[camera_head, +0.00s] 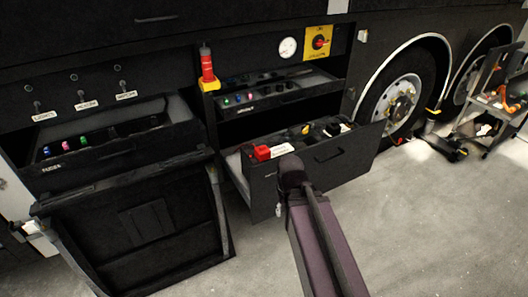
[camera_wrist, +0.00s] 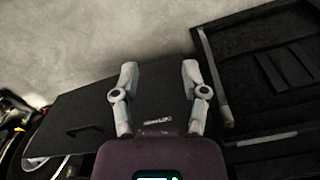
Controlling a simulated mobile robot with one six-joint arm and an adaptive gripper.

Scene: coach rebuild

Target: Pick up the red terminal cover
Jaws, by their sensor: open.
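A small red block (camera_head: 262,152), which looks like the red terminal cover, sits at the near left of the open lower drawer (camera_head: 345,155), beside a white label. My arm reaches up from the bottom of the head view and ends just in front of that drawer, below and right of the red piece. My gripper (camera_wrist: 159,68) shows in the wrist view with its two fingers apart and nothing between them. A dark panel with small white lettering lies beyond the fingers. I cannot make out the red piece in the wrist view.
A dark hinged flap (camera_head: 140,225) hangs open at left, below a tray with coloured knobs. A red cylinder on a yellow base (camera_head: 207,70) stands above the drawer. Dark and yellow items lie in the drawer. A cart (camera_head: 495,100) stands far right.

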